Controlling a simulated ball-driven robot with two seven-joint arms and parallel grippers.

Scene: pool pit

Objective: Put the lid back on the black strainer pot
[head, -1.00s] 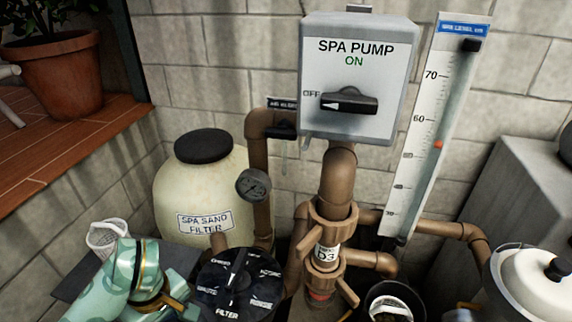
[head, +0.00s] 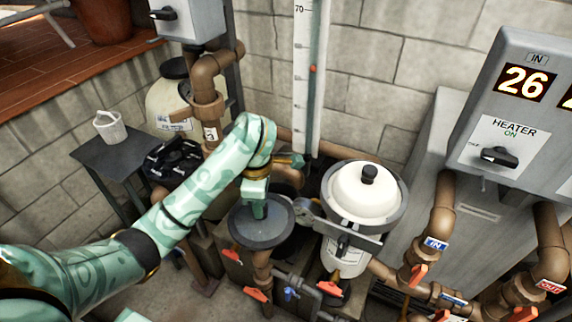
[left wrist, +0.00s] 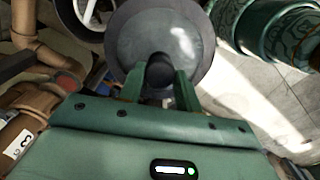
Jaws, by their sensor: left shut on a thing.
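My left gripper (head: 257,206) is shut on the knob of the dark grey round lid (head: 273,232). In the left wrist view the fingers (left wrist: 160,78) clasp the black knob, with the lid's disc (left wrist: 185,40) beyond them. The lid looks roughly level. A dark body shows beside and below the lid in the head view, but I cannot tell whether it is the black strainer pot. A pale spoked ring (left wrist: 88,12) shows partly at the wrist view's upper left; its identity is unclear. My right gripper is not in view.
A white-domed filter (head: 362,195) with a black knob stands close right of the lid. The level gauge (head: 308,80) and brown pipes rise behind. The heater (head: 520,110) is at right. A small white basket (head: 110,126) sits on a dark side table (head: 95,155) at left.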

